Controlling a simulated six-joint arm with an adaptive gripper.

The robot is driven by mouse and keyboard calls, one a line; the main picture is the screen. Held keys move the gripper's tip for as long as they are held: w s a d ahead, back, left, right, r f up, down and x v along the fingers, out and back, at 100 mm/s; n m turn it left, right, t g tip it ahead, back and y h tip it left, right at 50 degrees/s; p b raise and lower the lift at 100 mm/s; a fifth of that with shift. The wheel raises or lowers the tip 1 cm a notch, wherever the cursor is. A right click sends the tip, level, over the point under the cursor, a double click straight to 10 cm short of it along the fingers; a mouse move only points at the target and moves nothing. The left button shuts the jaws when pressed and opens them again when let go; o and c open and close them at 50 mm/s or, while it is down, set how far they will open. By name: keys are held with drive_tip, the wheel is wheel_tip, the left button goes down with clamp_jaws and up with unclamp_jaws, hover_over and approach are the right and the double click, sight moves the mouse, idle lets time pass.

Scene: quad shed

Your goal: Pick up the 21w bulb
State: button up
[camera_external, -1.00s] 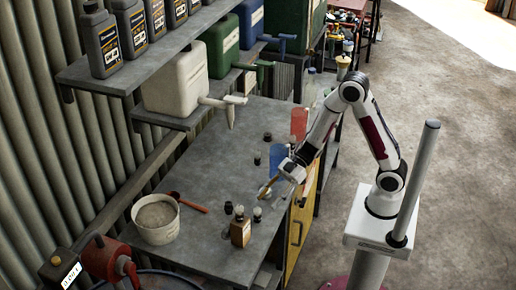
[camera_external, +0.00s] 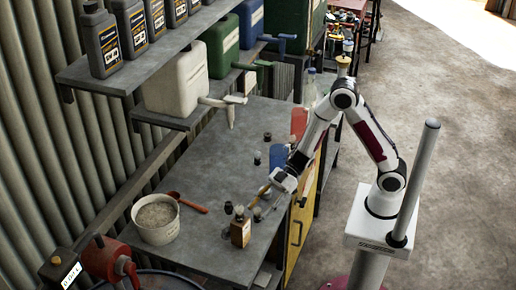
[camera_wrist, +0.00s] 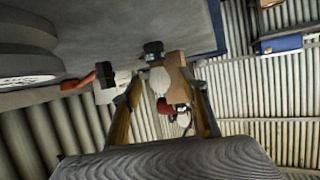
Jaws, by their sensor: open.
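Several small bulbs with dark bases and pale glass stand on the grey workbench (camera_external: 192,165). My gripper (camera_external: 260,198) is open and empty just above and behind that bulb. In the wrist view, a pale bulb (camera_wrist: 160,80) shows between the spread fingers of my gripper (camera_wrist: 165,98), apparently beyond the tips.
Two more bulbs, one (camera_external: 228,207) and another (camera_external: 239,212), stand by the bottle. A bucket (camera_external: 156,220) and a red-handled scoop (camera_external: 190,205) are to the left. Blue (camera_external: 278,158) and red (camera_external: 299,122) items stand behind.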

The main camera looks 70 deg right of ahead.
drive_tip(key=c, duration=1.2)
drive_tip(key=shift+r, duration=0.15)
drive_tip(key=shift+r, duration=4.9)
